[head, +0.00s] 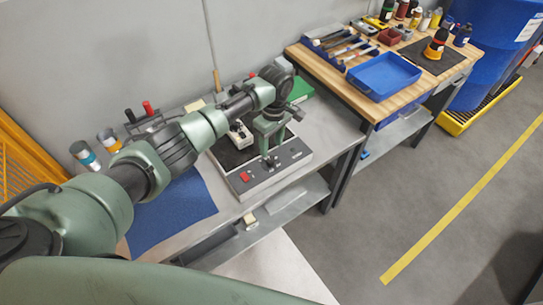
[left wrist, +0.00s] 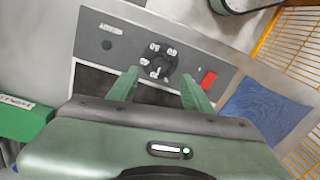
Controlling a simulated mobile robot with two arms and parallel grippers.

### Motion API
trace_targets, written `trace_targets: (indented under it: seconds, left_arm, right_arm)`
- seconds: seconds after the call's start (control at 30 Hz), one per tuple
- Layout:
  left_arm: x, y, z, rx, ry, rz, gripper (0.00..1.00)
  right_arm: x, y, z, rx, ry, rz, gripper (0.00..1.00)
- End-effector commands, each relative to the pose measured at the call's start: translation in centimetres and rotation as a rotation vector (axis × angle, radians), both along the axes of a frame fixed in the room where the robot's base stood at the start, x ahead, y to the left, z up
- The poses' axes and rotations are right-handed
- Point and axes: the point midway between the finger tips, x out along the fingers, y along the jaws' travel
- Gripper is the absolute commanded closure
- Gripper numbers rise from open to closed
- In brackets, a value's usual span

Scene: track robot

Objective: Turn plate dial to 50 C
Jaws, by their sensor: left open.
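The hot plate (head: 240,186) is a grey unit with a dark top and a sloped front control panel, on the workbench. Its panel (left wrist: 121,48) fills the upper part of the left wrist view. The black round dial (left wrist: 161,66) has white numbers around it; its pointer setting is too small to read surely. My left gripper (left wrist: 161,79) is open, with one green finger to each side of the dial; I cannot tell whether either touches it. In the head view my left gripper (head: 271,153) reaches down over the panel and partly hides the dial.
A red switch (left wrist: 209,79) sits beside the dial on the panel. A blue mat (head: 180,208) lies left of the plate and a green box (head: 300,90) behind it. A wooden bench with a blue tray (head: 384,76) stands at the right. The floor in front is clear.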

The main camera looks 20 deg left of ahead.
Motion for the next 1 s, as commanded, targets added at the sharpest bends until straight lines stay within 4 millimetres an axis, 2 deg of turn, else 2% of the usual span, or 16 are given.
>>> trace_targets:
  seconds: [0.1,0.33,0.5,0.73,0.77,0.93,1.0]
  left_arm:
    - [-0.3,0.0,-2.1,0.001,0.005,-0.001,0.50]
    - [-0.3,0.0,-5.4,-0.001,0.001,-0.003,0.50]
    - [-0.4,0.1,-6.5,-0.001,-0.001,-0.005,0.50]
    - [-0.4,0.1,-6.6,-0.001,-0.002,-0.005,0.50]
    - [-0.4,0.1,-6.5,-0.001,-0.002,-0.005,0.53]
    - [-0.4,0.1,-6.5,-0.001,-0.002,-0.005,1.00]
    - [-0.4,0.1,-6.5,-0.001,-0.002,-0.005,1.00]
  right_arm:
    - [0.0,0.1,0.3,0.001,0.000,-0.001,0.64]
    - [0.0,0.5,0.2,0.006,0.000,-0.002,0.64]
    - [0.0,0.7,0.2,0.008,0.001,-0.003,0.64]
    - [-0.1,0.6,0.2,0.007,0.001,-0.003,0.64]
    - [-0.1,0.6,0.2,0.007,0.001,-0.003,0.64]
    - [-0.1,0.6,0.2,0.006,0.001,-0.002,0.64]
    - [-0.1,0.5,0.2,0.005,0.001,-0.003,0.64]
